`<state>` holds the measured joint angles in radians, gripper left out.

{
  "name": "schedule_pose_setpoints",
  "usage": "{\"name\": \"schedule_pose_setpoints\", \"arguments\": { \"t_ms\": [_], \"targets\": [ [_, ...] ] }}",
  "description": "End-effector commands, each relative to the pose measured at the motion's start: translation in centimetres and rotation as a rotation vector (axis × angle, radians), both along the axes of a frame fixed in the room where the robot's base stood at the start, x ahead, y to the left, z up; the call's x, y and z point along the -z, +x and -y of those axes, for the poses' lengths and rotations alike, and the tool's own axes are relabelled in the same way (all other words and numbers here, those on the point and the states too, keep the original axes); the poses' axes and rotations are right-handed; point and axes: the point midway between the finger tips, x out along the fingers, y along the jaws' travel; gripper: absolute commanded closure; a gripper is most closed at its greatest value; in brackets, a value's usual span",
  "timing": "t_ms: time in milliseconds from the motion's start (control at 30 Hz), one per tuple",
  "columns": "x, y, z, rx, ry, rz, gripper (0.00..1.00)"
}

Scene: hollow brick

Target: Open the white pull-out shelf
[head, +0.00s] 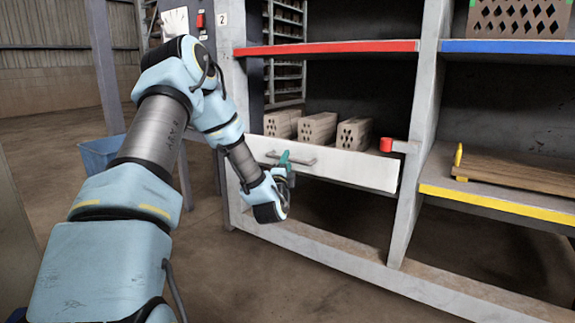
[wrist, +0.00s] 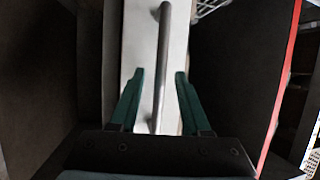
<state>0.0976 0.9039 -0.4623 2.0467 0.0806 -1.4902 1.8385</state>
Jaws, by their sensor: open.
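The white pull-out shelf (head: 345,168) sits in the left bay of the rack, with a white front panel and a grey bar handle (head: 308,163). Bricks with diamond holes (head: 318,129) stand in it behind the front. My gripper (head: 285,160) is at the left part of the handle. In the wrist view the teal fingers (wrist: 158,76) are apart, one on each side of the handle bar (wrist: 162,60), with gaps showing between bar and fingers. The white front (wrist: 133,40) lies beyond them. Finger contact with the panel cannot be told.
A red-edged shelf (head: 330,48) is above. A wooden tray (head: 515,172) lies on the yellow-edged shelf at right. A blue bin (head: 98,155) stands left. Floor in front is clear.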

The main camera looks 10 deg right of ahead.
Motion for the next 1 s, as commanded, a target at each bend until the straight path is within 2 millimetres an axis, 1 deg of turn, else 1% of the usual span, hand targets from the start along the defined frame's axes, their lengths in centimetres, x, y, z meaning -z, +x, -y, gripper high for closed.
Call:
{"name": "schedule_pose_setpoints", "arguments": {
  "t_ms": [100, 200, 500, 900, 1000],
  "targets": [
    [-0.1, 1.1, 0.4, -0.002, -0.001, 0.001, 0.53],
    [-0.2, 1.5, 0.6, -0.001, 0.000, 0.000, 0.53],
    [-0.3, 1.6, 0.7, 0.000, 0.000, -0.001, 0.54],
    [-0.3, 1.6, 0.7, 0.000, 0.000, -0.001, 0.99],
    [-0.3, 1.6, 0.7, 0.000, 0.000, -0.001, 1.00]
  ]
}}
